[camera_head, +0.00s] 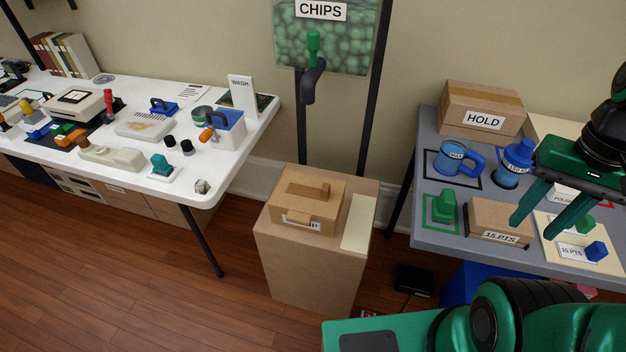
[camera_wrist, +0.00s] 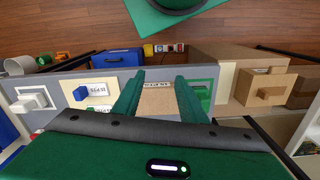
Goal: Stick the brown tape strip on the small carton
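A small brown carton (camera_head: 290,222) stands on the tall brown box at the centre, with a white label on its front. A darker brown tape strip (camera_head: 304,190) with a raised block-like tab lies across its top. A brown piece at its front partly covers the label. In the wrist view this carton (camera_wrist: 250,88) is at the right. Another low carton, labelled 15 PTS (camera_head: 487,212), lies on the grey table; in the wrist view it (camera_wrist: 158,101) shows between my fingers. My gripper (camera_head: 532,228) is open and empty above the grey table; its fingers also show in the wrist view (camera_wrist: 158,80).
The grey table (camera_head: 450,240) holds a HOLD box (camera_head: 455,113), a blue mug (camera_head: 451,161), a blue bottle-like item (camera_head: 514,160) and a green block (camera_head: 444,206). A pale strip (camera_head: 357,222) lies right of the small carton. A crowded white table (camera_head: 215,182) stands left. A chips dispenser (camera_head: 330,45) hangs behind.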

